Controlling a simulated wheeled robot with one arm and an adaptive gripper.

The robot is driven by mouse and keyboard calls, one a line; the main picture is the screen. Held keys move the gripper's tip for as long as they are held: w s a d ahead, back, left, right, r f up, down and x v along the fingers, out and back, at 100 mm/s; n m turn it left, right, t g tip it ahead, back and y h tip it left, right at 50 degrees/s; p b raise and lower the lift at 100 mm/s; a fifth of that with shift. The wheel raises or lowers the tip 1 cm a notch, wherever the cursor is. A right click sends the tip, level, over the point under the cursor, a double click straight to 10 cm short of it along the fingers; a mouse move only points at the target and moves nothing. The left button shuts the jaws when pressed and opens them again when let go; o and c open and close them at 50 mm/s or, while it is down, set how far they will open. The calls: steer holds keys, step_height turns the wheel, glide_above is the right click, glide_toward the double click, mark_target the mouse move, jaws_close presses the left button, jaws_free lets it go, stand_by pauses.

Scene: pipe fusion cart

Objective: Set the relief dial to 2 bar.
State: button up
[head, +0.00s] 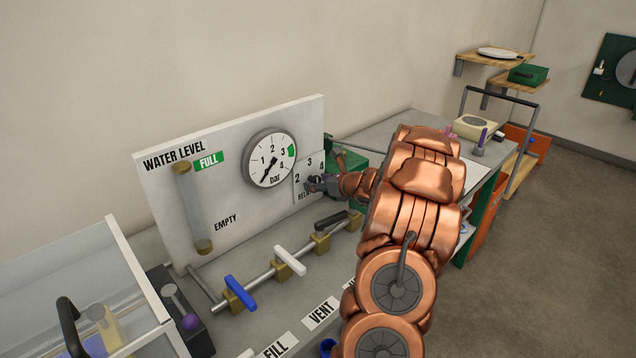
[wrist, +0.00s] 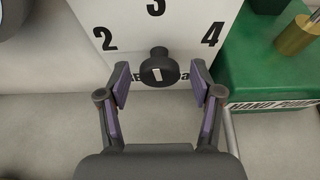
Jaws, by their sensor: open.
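The relief dial is a dark round knob (wrist: 158,62) with a white mark on its face, on a white panel (wrist: 180,20). The numbers 2, 3 and 4 stand around it, with 2 at left, 3 above and 4 at right. Which number the mark points to is unclear. My gripper (wrist: 159,78) is open, its purple-padded fingers on either side of the knob with a gap on each side. In the head view my gripper (head: 318,183) is at the dial plate (head: 308,168) and hides most of the knob. The label below the knob is partly covered.
A pressure gauge (head: 270,157) left of the dial has its needle pointing down-left. Valves with a blue handle (head: 240,292) and a white handle (head: 290,261) sit in front of the panel. A green hand pump (wrist: 265,65) stands close on the right.

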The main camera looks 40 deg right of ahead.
steer(key=shift+c, duration=0.2)
steer(key=c, duration=1)
steer(key=shift+a, duration=0.15)
steer(key=shift+c, duration=0.4)
